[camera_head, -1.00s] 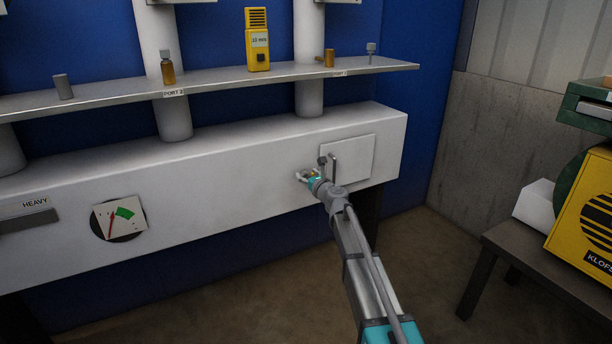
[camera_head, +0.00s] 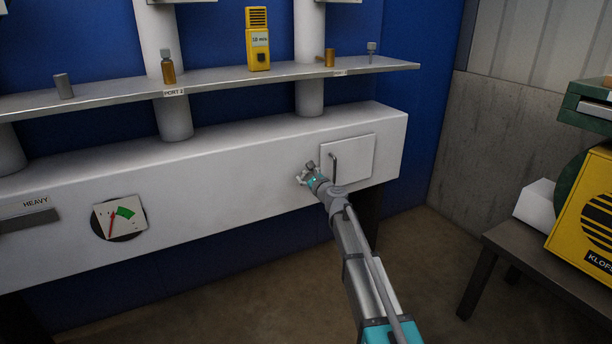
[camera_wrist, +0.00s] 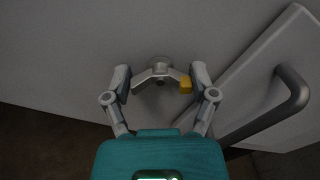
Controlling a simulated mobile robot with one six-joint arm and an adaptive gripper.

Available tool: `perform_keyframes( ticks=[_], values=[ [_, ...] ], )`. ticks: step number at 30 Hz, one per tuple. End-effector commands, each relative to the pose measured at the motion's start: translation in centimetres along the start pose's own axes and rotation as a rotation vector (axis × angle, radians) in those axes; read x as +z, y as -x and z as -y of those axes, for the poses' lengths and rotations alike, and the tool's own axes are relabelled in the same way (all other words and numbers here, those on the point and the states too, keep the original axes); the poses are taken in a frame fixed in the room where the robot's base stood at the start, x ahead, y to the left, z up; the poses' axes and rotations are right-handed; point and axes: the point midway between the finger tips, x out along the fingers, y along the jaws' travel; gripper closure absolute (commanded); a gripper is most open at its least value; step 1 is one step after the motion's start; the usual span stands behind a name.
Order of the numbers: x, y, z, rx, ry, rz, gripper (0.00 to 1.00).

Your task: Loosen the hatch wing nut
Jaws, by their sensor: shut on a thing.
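The wing nut (camera_wrist: 160,66) is a grey metal piece with two wings, one tipped in yellow, against the white box front in the wrist view. In the head view my gripper (camera_head: 307,174) is at the left edge of the hatch (camera_head: 358,152) and largely hides the nut. The hatch is a flat white panel lying against the box, with a dark bar handle (camera_wrist: 290,100) to the right of my gripper.
The long white box (camera_head: 220,180) carries a dial (camera_head: 119,218) at left. A shelf (camera_head: 215,83) above holds small bottles and a yellow meter (camera_head: 257,40). A dark table (camera_head: 535,265) with a yellow unit (camera_head: 590,215) stands at right. Floor between is clear.

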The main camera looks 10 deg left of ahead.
Motion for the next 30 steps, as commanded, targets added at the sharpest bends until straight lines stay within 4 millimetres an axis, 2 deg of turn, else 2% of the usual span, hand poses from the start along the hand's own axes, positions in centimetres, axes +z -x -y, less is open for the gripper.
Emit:
perform_keyframes(
  ticks=[30],
  values=[
    [-0.06,0.18,-0.86,0.006,0.956,0.007,0.73]
  ],
)
